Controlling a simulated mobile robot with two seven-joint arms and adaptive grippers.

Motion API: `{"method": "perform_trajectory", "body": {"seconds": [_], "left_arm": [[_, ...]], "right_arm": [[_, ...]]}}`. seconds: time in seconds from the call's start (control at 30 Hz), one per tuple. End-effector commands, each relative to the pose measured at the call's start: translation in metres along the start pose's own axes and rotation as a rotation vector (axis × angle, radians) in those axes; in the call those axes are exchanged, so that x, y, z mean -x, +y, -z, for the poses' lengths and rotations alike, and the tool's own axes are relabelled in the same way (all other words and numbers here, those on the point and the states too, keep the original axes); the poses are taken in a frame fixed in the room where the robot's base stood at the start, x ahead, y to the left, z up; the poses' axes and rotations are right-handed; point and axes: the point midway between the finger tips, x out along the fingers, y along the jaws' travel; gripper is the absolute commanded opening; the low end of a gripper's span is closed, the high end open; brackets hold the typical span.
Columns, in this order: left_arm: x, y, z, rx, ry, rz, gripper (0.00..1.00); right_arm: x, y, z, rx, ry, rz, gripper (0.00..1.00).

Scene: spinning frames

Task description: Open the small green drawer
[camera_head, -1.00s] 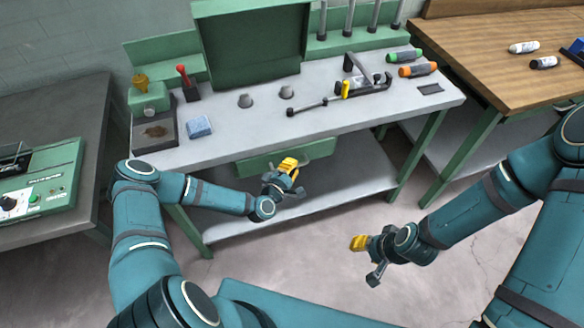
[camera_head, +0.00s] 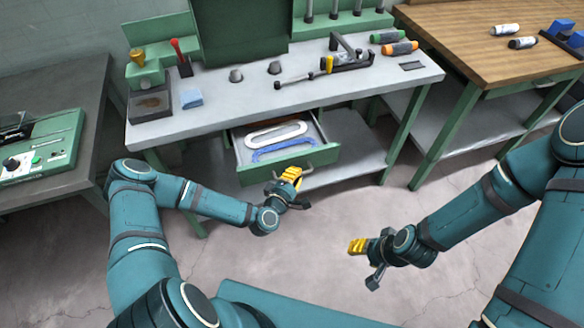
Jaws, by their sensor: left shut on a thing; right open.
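The small green drawer (camera_head: 259,174) under the grey-topped workbench is pulled well out. A white oval ring (camera_head: 276,134) and a blue tool-like piece (camera_head: 270,151) lie inside it. My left gripper (camera_head: 289,184), with yellow fingers, is at the drawer's front face and shut on its handle, which is mostly hidden by the fingers. My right gripper (camera_head: 364,262) is open and empty over the floor, at the lower middle right, apart from the bench.
The workbench top (camera_head: 220,104) carries a blue sponge-like block (camera_head: 191,98), two grey cones, a black clamp-like tool (camera_head: 345,62) and two capped cylinders. A wooden table (camera_head: 480,45) stands at right. The floor before the drawer is clear.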

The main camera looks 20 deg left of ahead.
Motion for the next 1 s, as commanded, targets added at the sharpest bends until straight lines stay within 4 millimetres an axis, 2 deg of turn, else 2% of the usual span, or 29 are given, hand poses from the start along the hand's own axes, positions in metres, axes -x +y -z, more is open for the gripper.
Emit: {"method": "perform_trajectory", "body": {"seconds": [0.03, 0.1, 0.4, 0.6, 1.0], "left_arm": [[0.009, -0.003, -0.013, 0.007, -0.01, 0.005, 0.0], [0.02, -0.006, -0.023, 0.007, -0.01, 0.004, 0.0], [0.051, -0.015, -0.054, 0.003, -0.009, 0.003, 0.0], [0.059, -0.017, -0.061, 0.002, -0.008, 0.001, 0.0], [0.06, -0.018, -0.062, 0.002, -0.007, 0.001, 0.0]], "right_arm": [[0.001, -0.001, 0.0, 0.0, 0.001, 0.0, 0.47], [0.002, -0.001, 0.001, 0.0, 0.002, 0.0, 0.47], [0.004, -0.002, 0.002, -0.001, 0.004, 0.0, 0.47], [0.004, -0.002, 0.002, -0.001, 0.005, 0.0, 0.47], [0.004, -0.002, 0.002, -0.001, 0.005, 0.0, 0.47]]}}
